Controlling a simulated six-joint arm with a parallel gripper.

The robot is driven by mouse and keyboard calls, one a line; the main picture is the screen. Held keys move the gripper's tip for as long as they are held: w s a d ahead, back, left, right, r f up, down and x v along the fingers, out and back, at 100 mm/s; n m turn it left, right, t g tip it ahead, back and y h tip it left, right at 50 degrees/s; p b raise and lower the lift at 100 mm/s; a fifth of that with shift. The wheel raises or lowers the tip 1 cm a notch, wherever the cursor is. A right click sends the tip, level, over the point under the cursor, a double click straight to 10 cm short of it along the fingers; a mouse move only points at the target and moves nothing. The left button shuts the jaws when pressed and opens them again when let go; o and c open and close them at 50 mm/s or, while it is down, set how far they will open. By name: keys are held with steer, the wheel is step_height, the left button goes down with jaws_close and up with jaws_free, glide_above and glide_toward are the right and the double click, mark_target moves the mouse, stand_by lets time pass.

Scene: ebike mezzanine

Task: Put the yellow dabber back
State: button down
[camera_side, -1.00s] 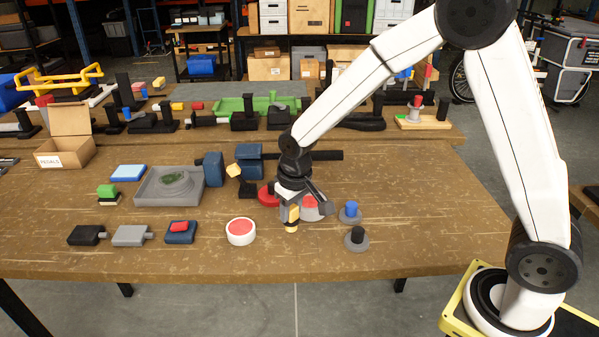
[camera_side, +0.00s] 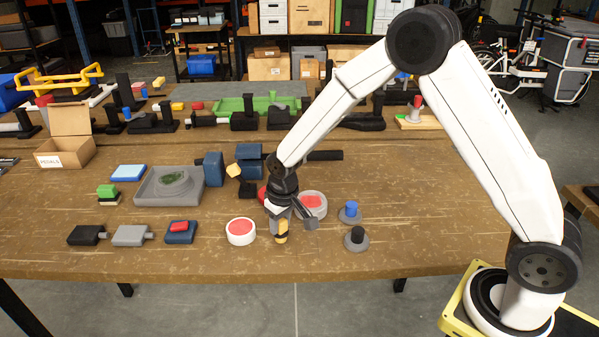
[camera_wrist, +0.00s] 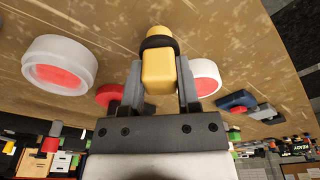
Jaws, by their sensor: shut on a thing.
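The yellow dabber (camera_side: 282,226), with a dark band around it, is held by my gripper (camera_side: 279,220) above the front middle of the wooden table. In the wrist view, my gripper (camera_wrist: 160,85) has a finger on each side of the yellow dabber (camera_wrist: 160,72), and its rounded yellow end sticks out beyond them. A white round pot with a red top (camera_side: 240,231) stands left of the gripper. A larger pale pot with a red top (camera_side: 313,203) is behind and to the right. I cannot tell whether the dabber touches anything.
A blue-topped piece (camera_side: 350,211) and a black-topped piece (camera_side: 356,239) stand on grey round bases at the right. A red round thing (camera_side: 262,195) is partly hidden behind my gripper. A grey tray (camera_side: 147,198) and small blocks lie left. The front table strip is mostly clear.

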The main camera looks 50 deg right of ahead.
mark_target(285, 234)
steer(key=shift+f, duration=0.6)
steer(key=shift+f, duration=0.15)
steer(key=shift+c, duration=1.6)
jaws_free()
step_height(285, 234, up, 12)
steer(key=s, duration=0.1)
steer(key=shift+s, duration=0.25)
steer(key=s+d+f, duration=0.1)
steer(key=s+d, duration=0.1)
steer(key=s, duration=0.6)
steer(key=s+d+f+t, duration=0.1)
steer(key=s+d, duration=0.2)
steer(key=s, duration=0.5)
steer(key=shift+s+f, duration=0.25)
steer(key=shift+s, duration=0.05)
